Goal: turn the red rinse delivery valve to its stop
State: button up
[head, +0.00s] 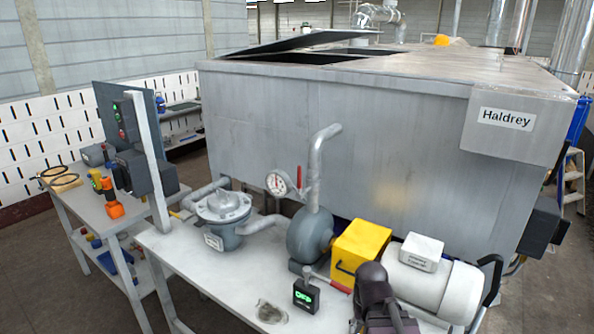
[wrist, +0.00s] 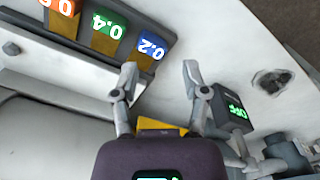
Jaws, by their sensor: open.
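Two red levers show in the head view, and I see no label telling which is the rinse delivery valve. One red lever (head: 299,178) stands upright beside the pressure gauge, behind the pump. The other red handle (head: 340,288) lies low at the front, between the small black display box and the yellow guard. My gripper (wrist: 160,80) is open and empty in the wrist view, its fingertips apart over the pale bench. In the head view my dark arm end is at the bottom, right of the low red handle; its fingertips are not clear there. No red lever shows in the wrist view.
The pump (head: 307,238), yellow guard (head: 360,250) and pale motor (head: 432,280) crowd the bench (head: 190,258). A black display box (head: 306,296) reads OFF; it also shows in the wrist view (wrist: 238,110). The bench's front left is clear.

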jog(key=shift+d, duration=0.2)
jog(key=n+t+h+p, duration=0.7)
jog(key=n+t+p, duration=0.75)
jog(key=n, duration=1.65)
send_near(299, 171)
jog(key=s+a+f+t+b, duration=0.1)
jog(key=s+f+t+b, duration=0.1)
jog(key=s, duration=0.1)
jog(key=shift+s+r, duration=0.1)
jog(key=shift+r, duration=0.05)
jog(key=x, duration=1.3)
jog(key=shift+w+d, duration=0.2)
jog(key=shift+w, duration=0.15)
